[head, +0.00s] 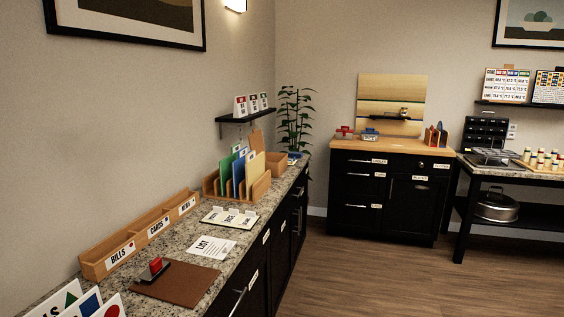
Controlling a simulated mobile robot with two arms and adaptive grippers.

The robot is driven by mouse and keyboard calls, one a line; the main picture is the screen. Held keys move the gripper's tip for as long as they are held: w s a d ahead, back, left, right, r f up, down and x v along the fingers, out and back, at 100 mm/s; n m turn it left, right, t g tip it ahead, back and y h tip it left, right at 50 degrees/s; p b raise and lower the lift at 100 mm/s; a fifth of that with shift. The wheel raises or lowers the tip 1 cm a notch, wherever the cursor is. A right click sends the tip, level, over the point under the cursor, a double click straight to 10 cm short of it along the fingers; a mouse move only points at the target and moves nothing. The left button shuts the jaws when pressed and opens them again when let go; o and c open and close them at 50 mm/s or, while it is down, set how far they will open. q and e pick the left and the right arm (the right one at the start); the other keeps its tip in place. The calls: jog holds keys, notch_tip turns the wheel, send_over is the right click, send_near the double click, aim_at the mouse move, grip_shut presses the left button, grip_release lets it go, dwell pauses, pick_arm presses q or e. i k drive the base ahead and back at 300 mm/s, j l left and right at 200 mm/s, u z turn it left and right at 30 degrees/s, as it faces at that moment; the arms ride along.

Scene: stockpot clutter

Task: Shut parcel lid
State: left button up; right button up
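An upright wooden panel (391,88) with a dark bar across it stands at the back of the wood-topped black cabinet (352,192) by the far wall. It looks like a raised lid, but I cannot tell whether it is the parcel lid. The labels on the cabinet's drawers and door are too small to read. No parcel can be made out. Neither of my grippers is in view.
A granite counter (225,250) along the left wall holds a wooden sorter (140,235), a brown clipboard (175,282) and a file rack (240,180). A side table (515,172) stands at right, with a pot (496,207) below. The wooden floor (400,280) is clear.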

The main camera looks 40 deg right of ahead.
aim_at(256, 140)
jog(key=i+l+z, duration=0.1)
jog(key=i+l, duration=0.15)
jog(key=l, duration=0.25)
jog(key=i+l+z, duration=0.1)
jog(key=i+l, duration=0.2)
jog(key=l, duration=0.2)
jog(key=i+l+z, duration=0.1)
jog(key=i+l, duration=0.2)
jog(key=l, duration=0.15)
jog(key=i+l+z, duration=0.1)
jog(key=i+l, duration=0.2)
jog(key=l, duration=0.15)
